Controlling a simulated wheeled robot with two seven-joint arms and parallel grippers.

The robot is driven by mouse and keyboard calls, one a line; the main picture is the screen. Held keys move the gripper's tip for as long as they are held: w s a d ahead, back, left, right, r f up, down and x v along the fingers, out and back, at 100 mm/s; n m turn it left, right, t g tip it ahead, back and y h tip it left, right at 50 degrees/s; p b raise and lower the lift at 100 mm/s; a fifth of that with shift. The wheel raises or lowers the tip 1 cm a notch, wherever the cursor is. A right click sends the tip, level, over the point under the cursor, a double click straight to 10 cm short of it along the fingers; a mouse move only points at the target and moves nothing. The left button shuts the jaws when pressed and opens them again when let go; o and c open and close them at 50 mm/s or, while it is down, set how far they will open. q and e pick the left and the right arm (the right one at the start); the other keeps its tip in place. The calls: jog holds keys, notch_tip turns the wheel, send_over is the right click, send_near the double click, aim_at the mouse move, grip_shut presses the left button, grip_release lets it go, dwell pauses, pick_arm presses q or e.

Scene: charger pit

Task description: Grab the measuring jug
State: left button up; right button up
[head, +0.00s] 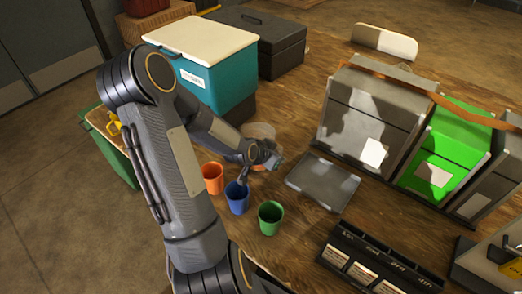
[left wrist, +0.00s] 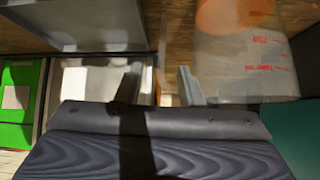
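The measuring jug (left wrist: 235,60) is translucent with red markings and shows at the upper right of the left wrist view. In the head view its pale body (head: 259,131) is partly hidden behind my left gripper (head: 268,160). In the left wrist view my left gripper (left wrist: 158,72) has its two fingers apart with nothing between them. The jug is beside the right-hand finger there, not between the fingers. I cannot tell whether they touch. My right gripper is not in view.
Orange (head: 212,178), blue (head: 237,197) and green (head: 270,217) cups stand near my left gripper. A grey tray (head: 322,182) lies to the right. A teal cooler (head: 215,80) stands behind the jug, and a black labelled organiser (head: 372,268) is in front.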

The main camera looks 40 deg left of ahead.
pick_arm(q)
jog(key=x, duration=0.3)
jog(key=shift+w+a+f, duration=0.1)
jog(key=shift+w+f, duration=0.1)
jog(key=shift+w, duration=0.05)
grip_shut()
